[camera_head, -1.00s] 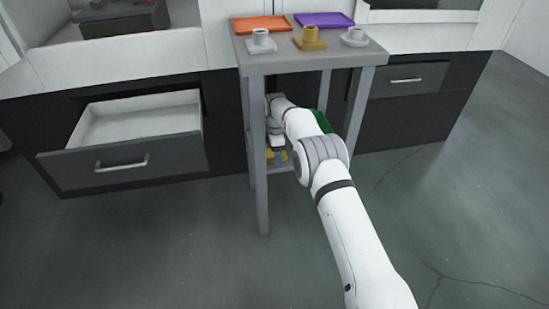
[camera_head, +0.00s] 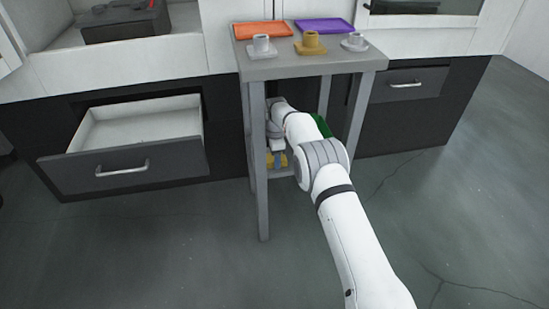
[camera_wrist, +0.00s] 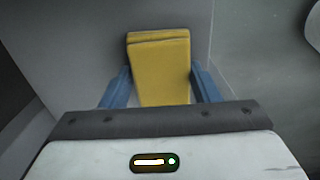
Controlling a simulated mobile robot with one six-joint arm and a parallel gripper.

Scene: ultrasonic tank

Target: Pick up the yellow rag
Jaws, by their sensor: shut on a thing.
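The yellow rag (camera_wrist: 161,70) is folded into a rectangle. In the wrist view it lies between the two blue fingers of my gripper (camera_wrist: 160,88), which are shut on it. In the head view a small yellow part of the rag (camera_head: 283,160) shows low under the small table, beside the gripper end of my arm. The table leg and my arm hide most of the rag and the gripper there. I cannot tell whether the rag touches the surface below it.
The grey table (camera_head: 300,68) stands over my gripper, its legs close around my arm. Cups, an orange tray (camera_head: 263,29) and a purple tray (camera_head: 324,26) are on top. A green thing (camera_head: 321,126) is behind my arm. An open drawer (camera_head: 135,127) juts out at left.

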